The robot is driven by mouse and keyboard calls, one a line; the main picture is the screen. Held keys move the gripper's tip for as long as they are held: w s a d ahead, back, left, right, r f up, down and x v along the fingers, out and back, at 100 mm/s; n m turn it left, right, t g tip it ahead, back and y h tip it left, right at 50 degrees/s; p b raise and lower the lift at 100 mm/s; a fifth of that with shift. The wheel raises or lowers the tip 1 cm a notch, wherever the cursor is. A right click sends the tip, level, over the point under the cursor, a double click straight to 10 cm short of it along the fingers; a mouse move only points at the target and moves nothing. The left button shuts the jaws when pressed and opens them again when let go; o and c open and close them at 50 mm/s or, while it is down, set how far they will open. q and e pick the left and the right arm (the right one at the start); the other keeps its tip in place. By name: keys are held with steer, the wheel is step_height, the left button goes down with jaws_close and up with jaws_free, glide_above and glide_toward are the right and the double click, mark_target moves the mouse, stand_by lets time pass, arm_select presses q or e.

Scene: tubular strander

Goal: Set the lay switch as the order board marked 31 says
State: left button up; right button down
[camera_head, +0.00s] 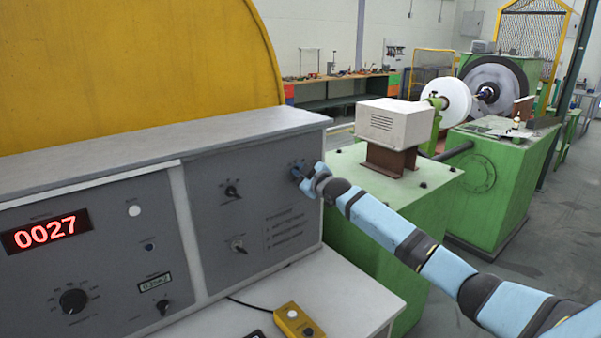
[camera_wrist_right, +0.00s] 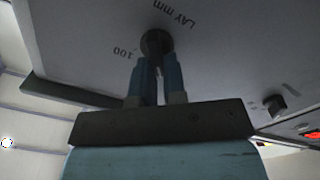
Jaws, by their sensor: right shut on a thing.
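The lay switch (camera_wrist_right: 157,39) is a dark round knob on the grey panel, with "LAY mm" printed beside it and "100" on its other side in the right wrist view. My right gripper (camera_wrist_right: 157,75) is shut on this knob, its two blue fingers on either side of it. In the head view my right gripper (camera_head: 299,173) is at the upper right of the panel, and it mostly hides the knob. The knob's exact setting cannot be read. No order board marked 31 can be made out. My left gripper is out of view.
The grey panel (camera_head: 265,170) also carries an upper knob (camera_head: 232,191) and a lower knob (camera_head: 238,246). A red display (camera_head: 46,232) reads 0027 at left. A yellow pendant (camera_head: 298,321) lies on the pale ledge below. A green machine base (camera_head: 350,210) stands close behind my right arm.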

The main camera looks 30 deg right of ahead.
steer(key=shift+n, duration=0.6)
steer(key=shift+f, duration=0.1)
steer(key=c, duration=1.2)
jaws_free()
steer(key=s+b, duration=0.1)
steer(key=s, duration=0.8)
steer(key=s+d+b, duration=0.1)
steer(key=s, duration=0.4)
steer(key=shift+b, duration=0.3)
